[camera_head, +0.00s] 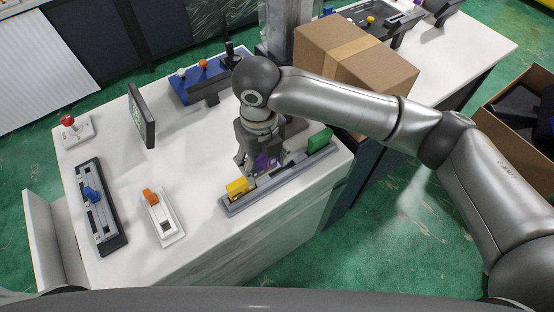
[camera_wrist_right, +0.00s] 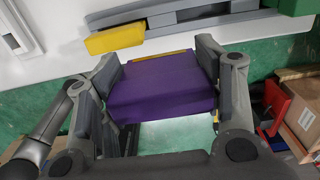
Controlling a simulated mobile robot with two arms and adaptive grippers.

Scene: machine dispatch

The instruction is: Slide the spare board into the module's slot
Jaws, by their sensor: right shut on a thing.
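A purple block-like board (camera_wrist_right: 160,90) is between the fingers of my right gripper (camera_wrist_right: 157,75), which is shut on it. A little purple also shows below the gripper in the head view (camera_head: 262,161). The long grey module (camera_head: 290,178) lies along the table's front right edge, with a yellow block (camera_head: 238,187) at its left end and a green block (camera_head: 319,140) at its right. My right gripper (camera_head: 260,165) is over the module's middle, between these blocks, and hides part of it. I cannot tell whether the board touches the module. My left gripper is not in view.
A cardboard box (camera_head: 350,60) stands behind my right arm. A dark upright panel (camera_head: 141,115), a blue fixture (camera_head: 205,80), a red-knobbed device (camera_head: 73,127), a blue-handled slider (camera_head: 97,205) and an orange switch (camera_head: 158,215) stand left. The white table (camera_head: 190,165) is bare between them.

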